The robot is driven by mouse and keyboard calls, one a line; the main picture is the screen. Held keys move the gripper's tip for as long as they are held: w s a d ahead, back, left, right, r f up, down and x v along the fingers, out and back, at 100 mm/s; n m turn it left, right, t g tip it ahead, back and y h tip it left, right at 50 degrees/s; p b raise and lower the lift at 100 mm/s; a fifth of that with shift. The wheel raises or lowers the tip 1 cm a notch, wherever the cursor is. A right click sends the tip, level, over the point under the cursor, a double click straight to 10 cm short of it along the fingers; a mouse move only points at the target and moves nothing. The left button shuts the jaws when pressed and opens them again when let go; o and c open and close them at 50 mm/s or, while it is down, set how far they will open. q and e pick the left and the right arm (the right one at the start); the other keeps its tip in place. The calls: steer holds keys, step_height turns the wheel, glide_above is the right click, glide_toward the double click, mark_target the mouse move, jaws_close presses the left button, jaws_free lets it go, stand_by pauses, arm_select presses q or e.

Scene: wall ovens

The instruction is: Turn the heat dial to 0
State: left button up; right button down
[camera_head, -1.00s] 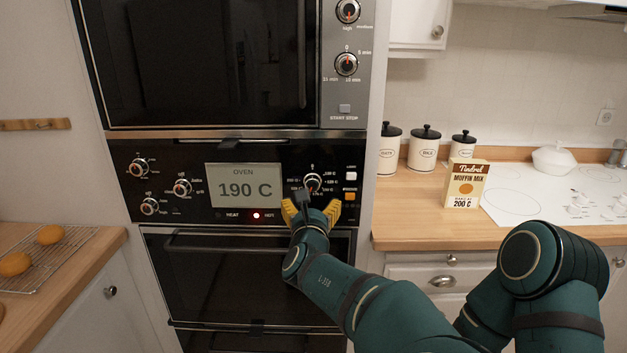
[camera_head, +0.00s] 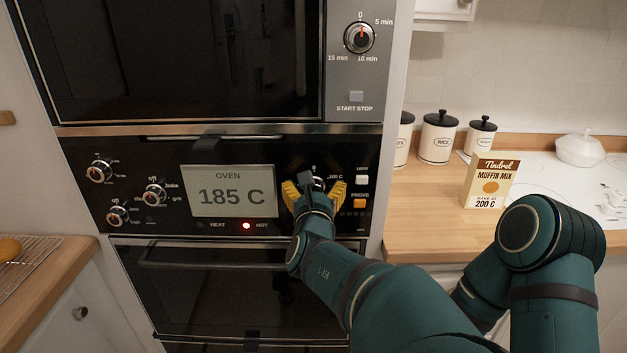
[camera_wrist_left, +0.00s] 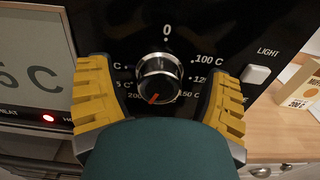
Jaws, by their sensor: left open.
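The heat dial (camera_wrist_left: 158,80), a black knob with a silver rim, sits on the black oven panel. In the left wrist view its red pointer mark aims down and slightly left, away from the 0 mark (camera_wrist_left: 166,31) above it. My left gripper (camera_wrist_left: 160,95) is open, its yellow fingers on either side of the dial with visible gaps to it. In the head view the left gripper (camera_head: 315,195) covers most of the dial. The oven display (camera_head: 230,191) reads 185 C, with the red HOT light (camera_head: 246,225) lit. My right gripper is out of view.
A LIGHT button (camera_wrist_left: 257,74) and an orange PROVE button (camera_head: 360,203) are right of the dial. Other knobs (camera_head: 154,194) are left of the display. An oven door handle (camera_head: 215,262) runs below. A muffin mix box (camera_head: 490,181) stands on the right counter.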

arm_select(q)
steer(key=shift+w, duration=0.2)
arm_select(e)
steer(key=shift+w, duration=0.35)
arm_select(q)
steer(key=shift+s, duration=0.1)
steer(key=shift+r, duration=0.1)
steer(key=c, duration=1.3)
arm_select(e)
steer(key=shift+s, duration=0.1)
arm_select(q)
steer(key=shift+o, duration=0.2)
